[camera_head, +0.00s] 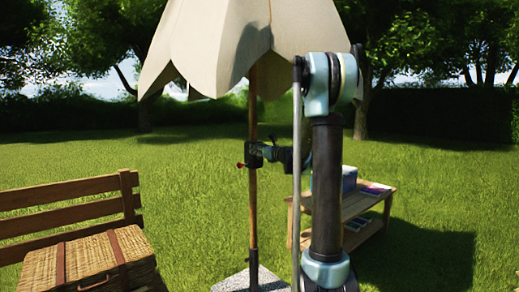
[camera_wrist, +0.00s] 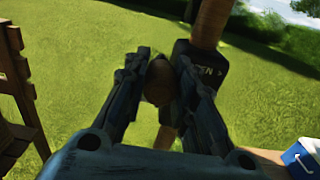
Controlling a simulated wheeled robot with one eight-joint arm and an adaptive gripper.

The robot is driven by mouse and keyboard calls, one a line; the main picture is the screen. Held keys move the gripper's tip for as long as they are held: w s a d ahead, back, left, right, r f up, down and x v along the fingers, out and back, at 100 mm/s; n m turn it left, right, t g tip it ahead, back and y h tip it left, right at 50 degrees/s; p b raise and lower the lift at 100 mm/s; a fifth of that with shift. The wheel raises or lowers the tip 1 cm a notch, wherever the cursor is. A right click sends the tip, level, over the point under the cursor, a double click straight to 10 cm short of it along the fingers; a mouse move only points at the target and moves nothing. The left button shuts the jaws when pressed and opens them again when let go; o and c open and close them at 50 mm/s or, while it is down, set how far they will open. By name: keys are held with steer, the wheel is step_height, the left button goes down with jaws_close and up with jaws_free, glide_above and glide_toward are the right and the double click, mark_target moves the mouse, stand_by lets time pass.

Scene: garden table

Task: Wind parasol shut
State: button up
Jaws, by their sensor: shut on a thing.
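The parasol's cream canopy (camera_head: 255,45) hangs half drooped, its scalloped edge spread well away from the wooden pole (camera_head: 253,205). A dark crank housing (camera_head: 254,155) sits on the pole, with a small red part (camera_head: 240,165) at its left. The housing also shows in the wrist view (camera_wrist: 207,66), with white marks. My gripper (camera_wrist: 160,80) is shut on a brown rounded crank knob (camera_wrist: 158,88) beside the housing. In the head view my gripper reaches the housing from the right, and the knob cannot be made out there.
A wooden bench (camera_head: 70,190) with a wicker hamper (camera_head: 95,262) stands at left. A low wooden table (camera_head: 352,208) with a blue and white box (camera_head: 349,178) stands behind my arm at right. The parasol base (camera_head: 240,280) is pale stone. Open lawn lies beyond.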

steer(key=shift+s+a+f, duration=0.15)
steer(key=shift+a+f, duration=0.05)
steer(key=shift+f, duration=0.2)
steer(key=shift+s+a+f, duration=0.1)
steer(key=shift+a+f, duration=0.1)
steer(key=shift+f, duration=4.4)
steer(key=w+d+f, duration=0.4)
steer(key=d, duration=0.2)
steer(key=shift+w, duration=0.2)
steer(key=o, duration=1.1)
steer(key=shift+f, duration=0.1)
steer(key=shift+o, duration=0.3)
